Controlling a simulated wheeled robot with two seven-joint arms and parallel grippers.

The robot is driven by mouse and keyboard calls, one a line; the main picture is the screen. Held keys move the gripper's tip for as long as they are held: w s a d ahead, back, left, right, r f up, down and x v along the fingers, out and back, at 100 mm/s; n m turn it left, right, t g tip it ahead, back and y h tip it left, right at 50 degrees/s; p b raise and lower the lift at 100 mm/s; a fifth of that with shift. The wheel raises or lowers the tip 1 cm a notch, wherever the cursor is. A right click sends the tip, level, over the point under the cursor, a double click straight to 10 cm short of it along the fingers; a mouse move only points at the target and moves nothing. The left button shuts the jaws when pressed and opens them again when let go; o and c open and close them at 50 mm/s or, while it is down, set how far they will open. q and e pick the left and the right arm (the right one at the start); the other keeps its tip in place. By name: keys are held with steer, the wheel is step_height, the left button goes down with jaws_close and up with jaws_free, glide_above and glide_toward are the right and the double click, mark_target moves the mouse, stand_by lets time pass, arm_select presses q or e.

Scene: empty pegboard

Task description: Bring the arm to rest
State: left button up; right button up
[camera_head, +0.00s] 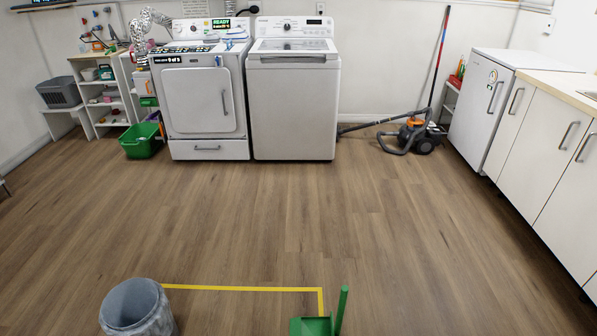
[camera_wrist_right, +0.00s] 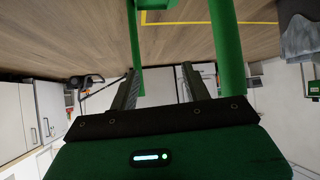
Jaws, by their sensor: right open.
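My right gripper (camera_wrist_right: 158,68) shows in the right wrist view, its two dark fingers spread wide with an empty-looking gap between them. Green bars (camera_wrist_right: 226,45) of a green thing stand close to the fingers in that view; I cannot tell whether they touch. In the head view a green thing with an upright handle (camera_head: 342,308), possibly a dustpan, is cut off at the bottom edge; I cannot tell whether it is the same thing. No gripper is visible in the head view, and my left gripper is not in view.
A grey bin (camera_head: 137,306) stands near a yellow floor line (camera_head: 240,289). The wooden floor ahead is clear. A dryer (camera_head: 205,105), a washer (camera_head: 293,105) and a vacuum cleaner (camera_head: 415,135) stand at the back. White cabinets (camera_head: 545,150) line the right.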

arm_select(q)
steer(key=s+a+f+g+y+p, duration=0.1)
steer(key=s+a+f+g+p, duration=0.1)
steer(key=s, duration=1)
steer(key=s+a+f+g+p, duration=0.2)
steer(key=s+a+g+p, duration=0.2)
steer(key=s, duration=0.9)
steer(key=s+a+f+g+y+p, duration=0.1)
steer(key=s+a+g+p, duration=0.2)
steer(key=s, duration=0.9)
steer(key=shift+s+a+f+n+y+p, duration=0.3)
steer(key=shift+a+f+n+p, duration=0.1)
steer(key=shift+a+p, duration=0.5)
arm_select(e)
steer(key=s+d+f+g+h, duration=0.1)
steer(key=s+d+f+g, duration=0.1)
steer(key=s, duration=1)
steer(key=s+d+f+g, duration=0.2)
steer(key=s+d+g, duration=0.2)
steer(key=s, duration=0.9)
steer(key=s+d+f+g+h, duration=0.1)
steer(key=s+d+g, duration=0.2)
steer(key=s, duration=0.9)
steer(key=shift+s+d+f+m+h, duration=0.3)
steer(key=shift+d+f+m, duration=0.1)
steer(key=shift+d, duration=0.5)
